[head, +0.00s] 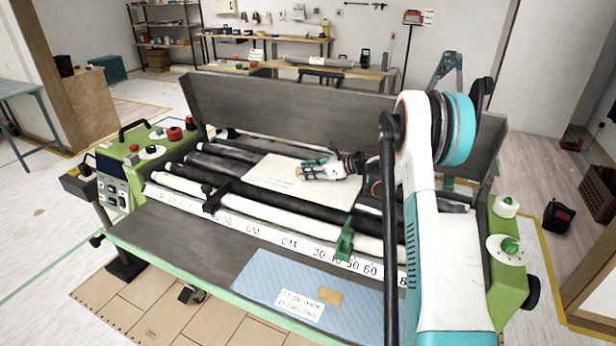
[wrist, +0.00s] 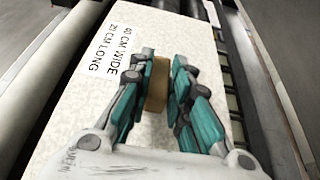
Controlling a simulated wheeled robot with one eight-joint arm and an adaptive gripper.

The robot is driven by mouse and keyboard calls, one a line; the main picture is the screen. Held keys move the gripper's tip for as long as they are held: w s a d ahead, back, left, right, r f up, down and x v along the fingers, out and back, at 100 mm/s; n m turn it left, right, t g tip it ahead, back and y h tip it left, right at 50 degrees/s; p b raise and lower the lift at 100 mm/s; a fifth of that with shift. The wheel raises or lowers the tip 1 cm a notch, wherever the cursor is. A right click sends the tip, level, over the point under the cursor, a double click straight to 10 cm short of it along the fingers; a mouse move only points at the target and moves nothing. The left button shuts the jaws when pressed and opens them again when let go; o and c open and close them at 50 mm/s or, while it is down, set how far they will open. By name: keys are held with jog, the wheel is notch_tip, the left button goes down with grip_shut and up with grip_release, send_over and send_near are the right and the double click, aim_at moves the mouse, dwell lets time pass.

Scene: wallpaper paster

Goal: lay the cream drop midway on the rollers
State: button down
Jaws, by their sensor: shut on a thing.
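The cream drop (head: 265,175) is a flat, pale sheet over the dark and pale rollers (head: 235,197), near the middle of the machine. I cannot tell whether it touches them. The far side of the sheet is partly hidden by my arm.
A blue drop (head: 285,275) with a label and a tan block lies on the front table (head: 165,232). A printed scale (head: 265,238) runs along the front of the rollers. A black clamp (head: 213,198) and a green marker (head: 345,240) stand on it. A grey panel (head: 260,110) rises behind.

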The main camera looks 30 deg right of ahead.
jog(key=shift+f, duration=0.5)
jog(key=shift+f, duration=0.15)
jog(key=c, duration=1.5)
grip_release()
jog(key=shift+s+d+r, duration=0.15)
jog(key=shift+r, duration=0.15)
notch_tip(320, 180, up, 4)
jog(key=p, duration=0.3)
send_over(337, 186)
jog(key=shift+s+r, duration=0.15)
